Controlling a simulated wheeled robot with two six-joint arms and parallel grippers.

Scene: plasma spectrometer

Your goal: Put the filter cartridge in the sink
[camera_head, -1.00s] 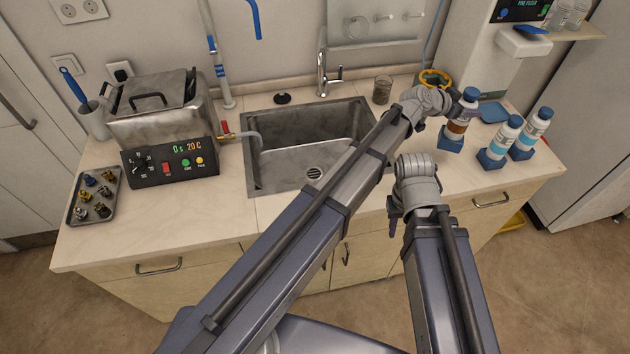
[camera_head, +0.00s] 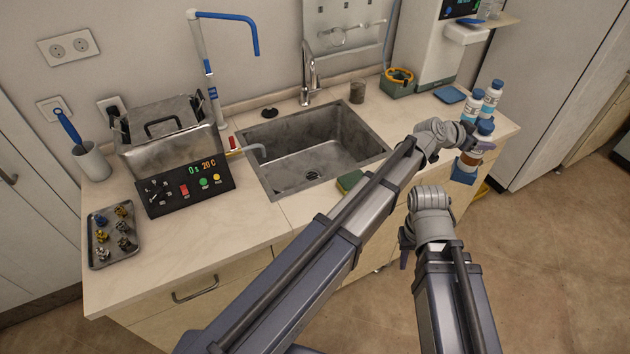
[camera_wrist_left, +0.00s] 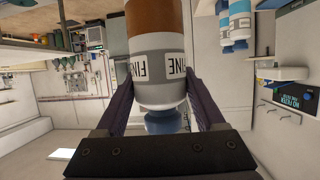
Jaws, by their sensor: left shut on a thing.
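The filter cartridge (camera_head: 471,158) has a brown band, a blue cap and a blue lower end. My left gripper (camera_head: 474,139) is shut on it, at the right end of the counter. In the left wrist view the cartridge (camera_wrist_left: 158,65) sits between both fingers, with "FINE" on its white-grey label. The sink (camera_head: 268,165) is a grey metal basin set in the counter, left of the gripper, and its visible inside is empty. My right gripper (camera_head: 406,247) hangs low in front of the counter, and its fingers are mostly hidden.
Two white-and-blue bottles (camera_head: 491,98) stand behind the cartridge. A faucet (camera_head: 309,75) rises behind the sink, and a green-yellow sponge (camera_head: 350,181) lies at its front edge. A heated bath (camera_head: 170,140) and a tray of fittings (camera_head: 114,235) are at left.

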